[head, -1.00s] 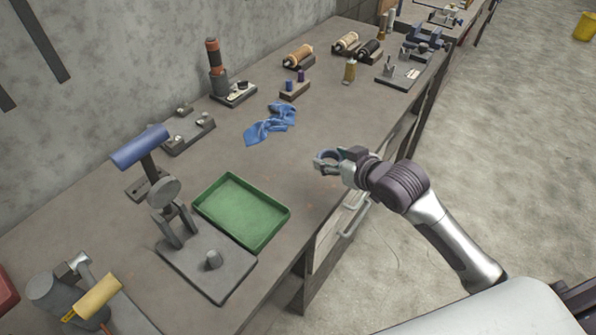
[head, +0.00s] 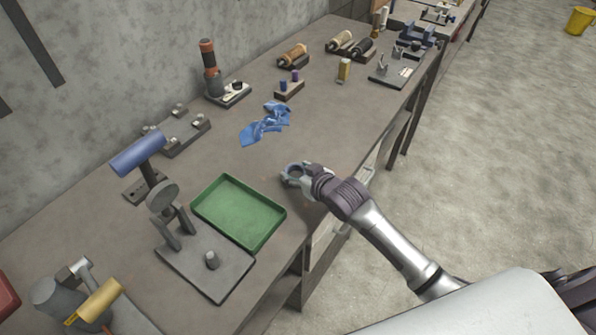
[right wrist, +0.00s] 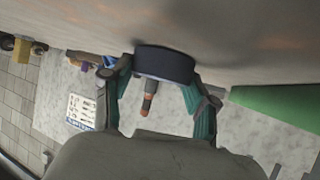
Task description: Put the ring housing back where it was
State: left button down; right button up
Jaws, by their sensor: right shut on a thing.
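The ring housing (head: 291,170) is a dark blue-grey ring held in my right gripper (head: 297,178), over the near part of the bench, right of the green tray (head: 202,211). In the right wrist view the ring housing (right wrist: 165,63) spans between the two green-sided fingers of the right gripper (right wrist: 160,74), which are shut on it. It looks close to the bench surface, but I cannot tell if it touches. My left gripper is not in view.
A blue cloth (head: 265,126) lies behind the ring. A grey stand plate (head: 225,277) with a peg is front left. A base with several pegs (head: 185,138) and an orange-topped cylinder stand (head: 209,68) are near the wall. Bare bench lies around the gripper.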

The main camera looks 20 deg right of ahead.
jog(key=o, duration=1.6)
jog(key=shift+f, duration=0.1)
jog(key=shift+c, duration=0.2)
jog(key=v, duration=1.2)
jog(key=shift+b, duration=0.4)
